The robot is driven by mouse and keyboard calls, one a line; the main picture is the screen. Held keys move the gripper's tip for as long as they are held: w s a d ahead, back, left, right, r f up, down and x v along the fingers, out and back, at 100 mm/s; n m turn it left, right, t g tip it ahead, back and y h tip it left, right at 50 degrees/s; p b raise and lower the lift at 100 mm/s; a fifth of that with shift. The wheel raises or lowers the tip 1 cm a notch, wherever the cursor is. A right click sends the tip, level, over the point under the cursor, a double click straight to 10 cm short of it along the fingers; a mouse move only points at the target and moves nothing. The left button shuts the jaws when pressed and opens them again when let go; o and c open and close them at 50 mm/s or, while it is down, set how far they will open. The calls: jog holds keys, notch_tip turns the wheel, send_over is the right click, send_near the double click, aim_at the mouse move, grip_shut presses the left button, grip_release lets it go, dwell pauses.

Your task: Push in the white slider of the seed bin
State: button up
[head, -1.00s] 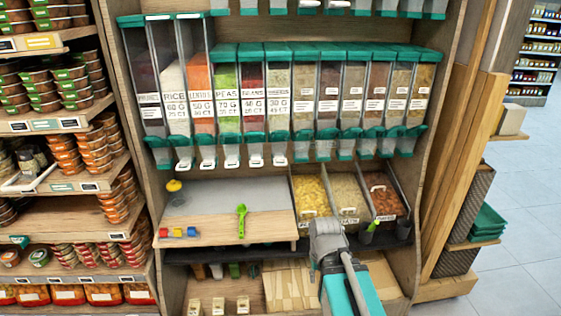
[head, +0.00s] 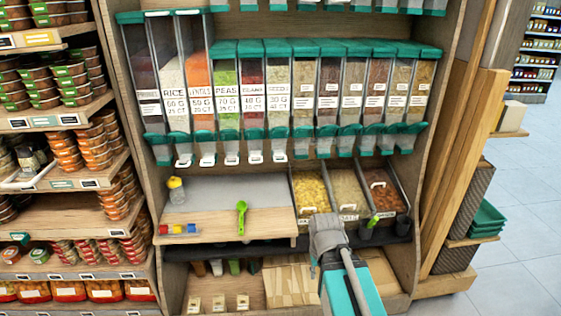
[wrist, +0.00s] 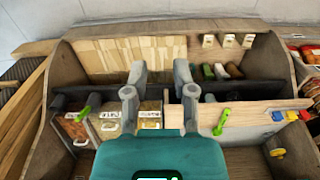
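The seed bin (head: 277,92) is a clear dispenser with a green lid in the middle of the dispenser row in the head view. Its label is small but appears to read seeds. Its white slider (head: 279,157) shows at the bottom of its green spout, the rightmost of several white sliders. My gripper (head: 325,232) is well below and to the right of that slider, in front of the lower shelf, touching nothing that I can see. In the wrist view my gripper (wrist: 160,76) has its two fingers apart with nothing between them. The seed bin is not visible there.
A wooden counter (head: 215,222) with a green scoop (head: 241,217) and a yellow-topped jar (head: 176,189) lies below the spouts. Open food bins (head: 349,217) stand right of it. Wooden side panels bound the unit. Space before the spouts is clear.

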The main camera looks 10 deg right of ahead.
jog(key=shift+w+f, duration=0.1)
jog(key=shift+w, duration=0.1)
jog(key=shift+c, duration=1)
jog(key=w+f+m+t+b, duration=0.1)
jog(key=w, duration=0.2)
jog(key=w+a+f+m+t+b, duration=0.1)
jog(key=w, duration=0.2)
jog(key=w+f+t+b, duration=0.1)
jog(key=w+b, duration=0.1)
jog(key=w, duration=0.1)
jog(key=shift+w+a+m+t+y, duration=0.15)
jog(key=shift+a+m+t+y, duration=0.15)
jog(key=shift+m+t, duration=0.1)
grip_shut()
jog(key=w+a+r+m+t+b, duration=0.2)
jog(key=w+m+t+b, duration=0.5)
jog(key=w, duration=0.6)
jog(key=w+a+r+m+t+b, duration=0.2)
jog(key=w+r+m+t+b, duration=0.3)
jog(key=w+t, duration=0.4)
jog(key=shift+w+m+b, duration=0.85)
jog(key=shift+w+m, duration=0.55)
jog(key=shift+w, duration=0.55)
